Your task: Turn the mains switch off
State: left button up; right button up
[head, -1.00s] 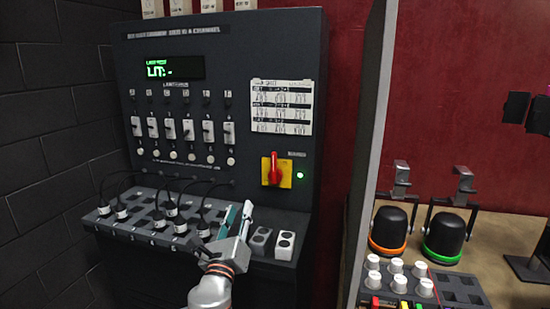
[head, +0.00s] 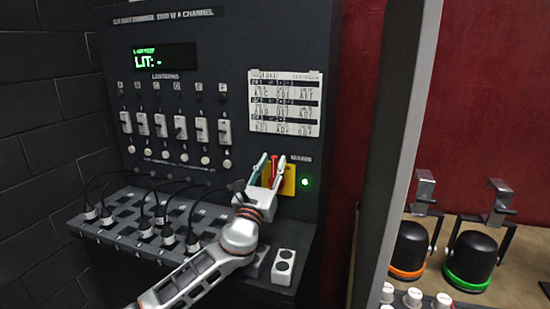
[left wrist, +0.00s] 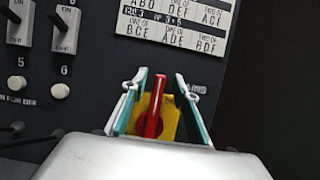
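The mains switch is a red handle (head: 275,170) on a yellow plate (head: 289,182), on the right of the dark dimmer panel. In the left wrist view the red handle (left wrist: 155,106) stands upright between the two fingers (left wrist: 160,92), with a gap visible on each side. The lower part of the plate is hidden behind my gripper. My right gripper is not in view.
Black cables with plugs (head: 160,215) stand in the sloped patch shelf below. A white two-socket block (head: 284,266) is at the shelf's right. A grey post (head: 398,150) stands right of the panel, with lamps (head: 470,258) beyond it.

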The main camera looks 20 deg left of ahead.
pick_arm(q)
jog(key=shift+w+r, duration=0.25)
jog(key=shift+w, duration=0.4)
jog(key=shift+w+r, duration=0.2)
jog(key=shift+w, duration=0.35)
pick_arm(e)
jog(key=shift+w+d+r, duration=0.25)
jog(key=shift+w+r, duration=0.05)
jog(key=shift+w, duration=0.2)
pick_arm(q)
grip_shut()
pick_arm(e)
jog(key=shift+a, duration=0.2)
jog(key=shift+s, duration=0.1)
